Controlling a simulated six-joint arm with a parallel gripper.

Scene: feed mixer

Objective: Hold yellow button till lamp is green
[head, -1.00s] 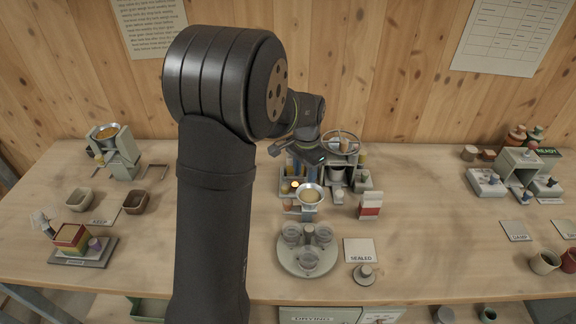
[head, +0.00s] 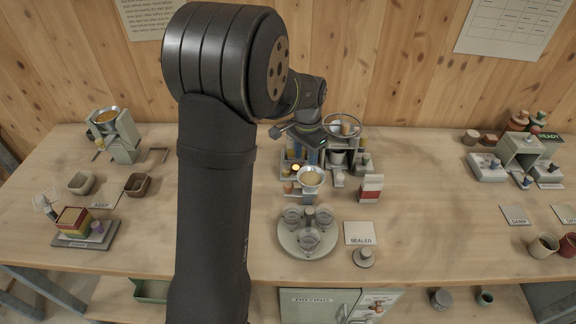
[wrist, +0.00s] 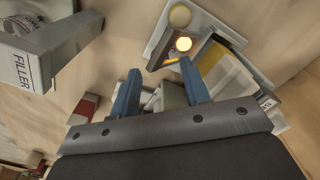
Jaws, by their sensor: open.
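A lamp glows warm yellow, not green, on the small mixer station behind the round tray; it shows in the head view (head: 295,168) and in the wrist view (wrist: 184,44). A pale yellow round knob (wrist: 180,16), which looks like the yellow button, sits beside the lamp in the wrist view; I cannot pick it out surely in the head view. My gripper (wrist: 160,66) is open, its two blue fingers apart with nothing held. The lamp and knob lie beyond the fingertips, and no contact shows. In the head view the wrist hangs over the station and partly hides it.
A funnel cup (head: 311,178), a red and white carton (head: 371,188) and a round tray with jars (head: 309,246) stand near the station. A FILLER container (wrist: 22,65) is at left in the wrist view.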

